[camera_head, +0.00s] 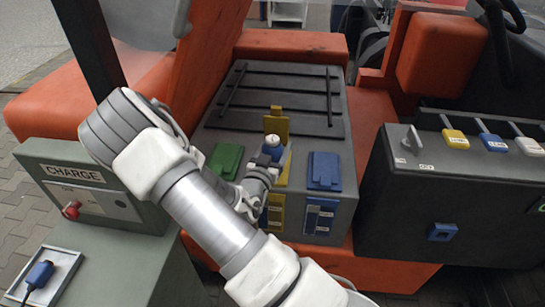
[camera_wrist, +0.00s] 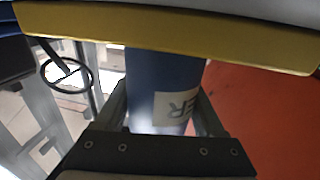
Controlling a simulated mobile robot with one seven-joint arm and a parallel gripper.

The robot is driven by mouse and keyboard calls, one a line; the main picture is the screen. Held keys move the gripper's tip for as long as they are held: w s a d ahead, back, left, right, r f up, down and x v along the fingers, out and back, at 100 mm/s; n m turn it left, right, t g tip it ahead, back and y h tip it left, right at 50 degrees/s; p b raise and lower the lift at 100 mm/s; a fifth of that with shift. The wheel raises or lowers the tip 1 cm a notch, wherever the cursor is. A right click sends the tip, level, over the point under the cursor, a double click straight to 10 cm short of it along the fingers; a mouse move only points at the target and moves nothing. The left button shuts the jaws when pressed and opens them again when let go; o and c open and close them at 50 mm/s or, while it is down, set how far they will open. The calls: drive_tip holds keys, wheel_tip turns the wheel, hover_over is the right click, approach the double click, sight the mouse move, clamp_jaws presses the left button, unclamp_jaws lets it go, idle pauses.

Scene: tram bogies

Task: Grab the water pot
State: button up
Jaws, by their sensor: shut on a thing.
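The water pot (camera_head: 272,143) has a white top in the head view. In the wrist view it is a blue cylinder (camera_wrist: 150,80) with a pale label, and the letters "ER" show upside down. My gripper (camera_head: 268,163) is shut on the pot, with one finger on each side of it in the wrist view (camera_wrist: 163,112). The pot is over the yellow-marked middle slot of the grey box (camera_head: 338,205), in front of a raised yellow lid (camera_head: 276,122). The pot's lower end is hidden, so I cannot tell whether it is still in the slot.
A green lid (camera_head: 225,160) and a blue lid (camera_head: 324,170) lie on either side of the slot. A grey charge cabinet (camera_head: 100,205) stands at the left. A dark console (camera_head: 455,200) with yellow, blue and white switches stands at the right. Orange bodywork surrounds the box.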

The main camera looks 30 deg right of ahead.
sight(282, 125)
clamp_jaws()
drive_tip(key=shift+r, duration=0.15)
drive_tip(key=shift+r, duration=0.55)
wheel_tip(282, 125, up, 3)
drive_tip(key=shift+s+d+r+p, duration=0.15)
drive_tip(key=shift+p, duration=0.45)
drive_tip(key=s+d+r+p, duration=0.6)
drive_tip(key=s+d, duration=0.1)
drive_tip(key=s, duration=0.1)
drive_tip(key=shift+s+d+r, duration=0.15)
drive_tip(key=shift+r, duration=0.05)
